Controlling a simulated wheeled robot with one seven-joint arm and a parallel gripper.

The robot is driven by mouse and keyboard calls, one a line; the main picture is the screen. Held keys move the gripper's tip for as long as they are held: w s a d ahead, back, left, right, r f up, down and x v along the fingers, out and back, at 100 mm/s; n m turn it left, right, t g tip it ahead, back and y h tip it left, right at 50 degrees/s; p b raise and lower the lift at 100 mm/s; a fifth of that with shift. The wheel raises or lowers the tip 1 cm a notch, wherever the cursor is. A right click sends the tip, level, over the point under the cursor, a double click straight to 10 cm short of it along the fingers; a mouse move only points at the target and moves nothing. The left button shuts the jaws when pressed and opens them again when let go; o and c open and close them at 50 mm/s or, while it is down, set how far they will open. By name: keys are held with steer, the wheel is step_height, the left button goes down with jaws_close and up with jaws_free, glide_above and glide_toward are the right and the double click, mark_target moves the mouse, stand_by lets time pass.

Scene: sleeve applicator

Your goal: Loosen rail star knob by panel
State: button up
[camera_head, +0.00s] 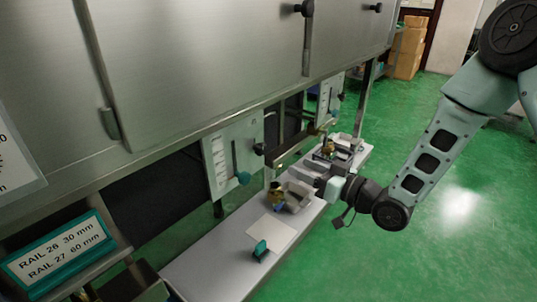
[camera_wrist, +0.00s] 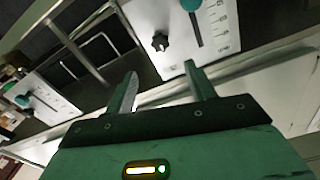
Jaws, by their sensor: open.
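In the head view a near white panel (camera_head: 232,150) hangs under the steel housing, with a scale, a teal knob (camera_head: 243,178) and a dark star knob (camera_head: 259,149) at its right edge. A second panel (camera_head: 329,98) of the same kind is farther back. In the wrist view a black star knob (camera_wrist: 160,42) sits on a white panel (camera_wrist: 175,68) beside a slotted scale. My gripper (camera_wrist: 163,82) is open and empty, its fingers apart below that knob in the picture and not touching it. In the head view my gripper (camera_head: 312,176) is partly hard to make out above the bench.
A pale bench (camera_head: 215,262) runs under the panels, holding a grey tray (camera_head: 297,196), a sheet (camera_head: 272,233) and a teal clip-like block (camera_head: 260,250). A metal rail (camera_head: 290,149) juts out near the panels. A rail sign (camera_head: 60,255) stands at lower left. Green floor is clear at right.

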mark_target(263, 150)
steer(key=b+x, duration=0.1)
steer(key=x, duration=1.1)
steer(key=c, duration=1)
